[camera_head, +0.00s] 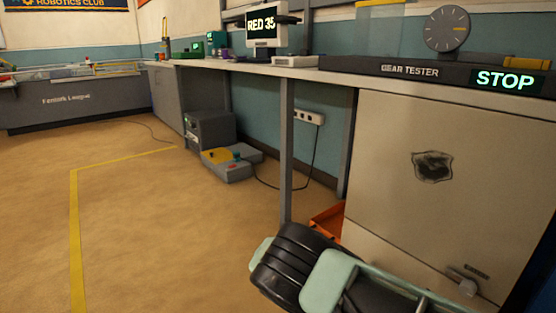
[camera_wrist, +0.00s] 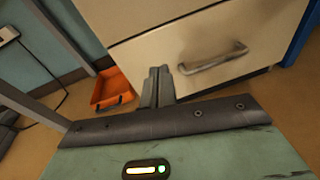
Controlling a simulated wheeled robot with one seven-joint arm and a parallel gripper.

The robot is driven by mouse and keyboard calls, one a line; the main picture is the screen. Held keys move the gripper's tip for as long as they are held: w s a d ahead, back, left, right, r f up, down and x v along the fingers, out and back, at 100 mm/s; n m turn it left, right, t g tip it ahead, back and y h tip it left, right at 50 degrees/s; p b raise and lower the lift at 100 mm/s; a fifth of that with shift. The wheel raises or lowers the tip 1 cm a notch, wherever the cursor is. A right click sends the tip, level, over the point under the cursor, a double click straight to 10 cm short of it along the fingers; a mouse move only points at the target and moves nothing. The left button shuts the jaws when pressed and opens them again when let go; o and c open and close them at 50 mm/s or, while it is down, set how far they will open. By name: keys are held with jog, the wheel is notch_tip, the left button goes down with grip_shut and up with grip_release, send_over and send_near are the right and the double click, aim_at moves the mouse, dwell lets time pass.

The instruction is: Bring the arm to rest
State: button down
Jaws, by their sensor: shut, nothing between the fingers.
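My gripper (camera_wrist: 159,71) shows in the wrist view with its two grey fingers together and nothing between them. The fingertips point toward the pale cabinet front, just left of its metal handle (camera_wrist: 212,60) in the picture. I cannot tell how far apart the fingertips and the cabinet are. In the head view, part of my arm, pale green and black, fills the bottom right in front of the cabinet (camera_head: 395,200). I cannot make out the fingers there.
An orange tray (camera_wrist: 108,90) lies on the floor left of the cabinet, also in the head view (camera_head: 326,221). A bench leg (camera_head: 286,150), power strip (camera_head: 308,117) and cable are near. The gear tester (camera_head: 410,71) reads STOP. Open floor (camera_head: 130,230) lies left.

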jog(key=s+a+r+m+g+y+p, duration=0.35)
jog(key=s+r+m+y, duration=0.4)
jog(key=s+r, duration=1.15)
jog(key=s+a+r+m+g+y+p, duration=0.2)
jog(key=s+r+m+g+y+p, duration=0.4)
jog(key=s+r, duration=1.2)
jog(key=s+r+t+p, duration=0.1)
jog(key=s+r+p, duration=0.1)
jog(key=r+p, duration=1.5)
jog(key=s+r+m+t+y+p, duration=0.1)
jog(key=s+r+p, duration=0.1)
jog(key=r+p, duration=1.4)
jog(key=p, duration=0.3)
jog(key=shift+r+p, duration=0.35)
jog(key=shift+r, duration=0.05)
jog(key=shift+y, duration=0.25)
